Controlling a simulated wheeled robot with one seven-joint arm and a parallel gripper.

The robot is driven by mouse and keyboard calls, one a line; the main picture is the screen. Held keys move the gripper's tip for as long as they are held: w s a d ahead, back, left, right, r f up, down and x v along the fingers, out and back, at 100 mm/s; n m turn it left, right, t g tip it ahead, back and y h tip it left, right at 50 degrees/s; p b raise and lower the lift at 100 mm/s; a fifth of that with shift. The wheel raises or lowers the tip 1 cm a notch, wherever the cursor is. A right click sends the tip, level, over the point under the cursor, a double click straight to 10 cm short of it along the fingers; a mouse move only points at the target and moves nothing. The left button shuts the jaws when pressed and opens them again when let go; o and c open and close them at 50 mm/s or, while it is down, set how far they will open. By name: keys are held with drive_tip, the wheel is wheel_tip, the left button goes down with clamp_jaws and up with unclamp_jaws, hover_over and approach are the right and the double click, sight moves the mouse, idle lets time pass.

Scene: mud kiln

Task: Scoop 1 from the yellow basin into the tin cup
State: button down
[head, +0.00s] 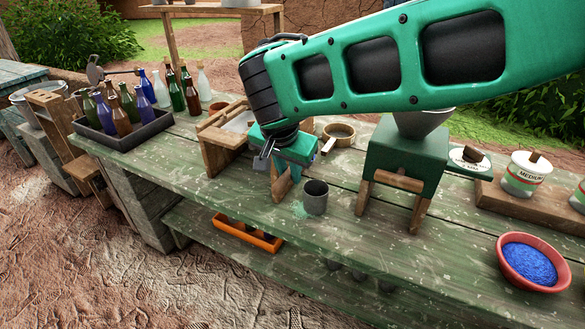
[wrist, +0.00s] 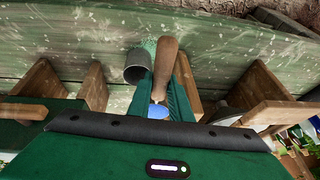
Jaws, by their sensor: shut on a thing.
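My gripper (head: 283,180) points down over the bench, left of the tin cup. It is shut on a brown wooden handle, which looks like that of a scoop (wrist: 166,62). A blue patch (wrist: 158,112) shows between the fingers in the wrist view; I cannot tell if it is powder or part of the tool. The grey tin cup (head: 316,198) stands upright on the bench, close beside the handle; it also shows in the wrist view (wrist: 138,68). Its inside is not clear.
A red basin (head: 506,273) of blue powder sits at the right. A green hopper on wooden legs (head: 405,160) stands right of the cup. A wooden frame (head: 215,158) and bottle tray (head: 124,141) are left. Greenish specks lie by the cup. The front bench edge is clear.

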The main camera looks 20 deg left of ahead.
drive_tip(key=shift+d+f+m+y, duration=0.2)
drive_tip(key=shift+f+y, duration=0.25)
drive_tip(key=shift+y, duration=0.35)
drive_tip(key=shift+d+f+m+y, duration=0.1)
drive_tip(key=shift+f+m+y, duration=0.1)
drive_tip(key=shift+f+y, duration=0.45)
drive_tip(key=shift+d+f+m+y, duration=0.15)
drive_tip(key=shift+f+m+y, duration=0.1)
drive_tip(key=shift+y, duration=0.7)
drive_tip(key=y, duration=0.2)
drive_tip(key=d+f+m+t+y, duration=0.1)
drive_tip(key=y, duration=0.1)
drive_tip(key=f+t+y, duration=0.1)
drive_tip(key=y, duration=0.1)
drive_tip(key=shift+s+d+m+y, duration=0.15)
drive_tip(key=shift+d+m+y, duration=0.1)
drive_tip(key=shift+y, duration=0.15)
drive_tip(key=shift+r, duration=0.15)
drive_tip(key=shift+r, duration=0.5)
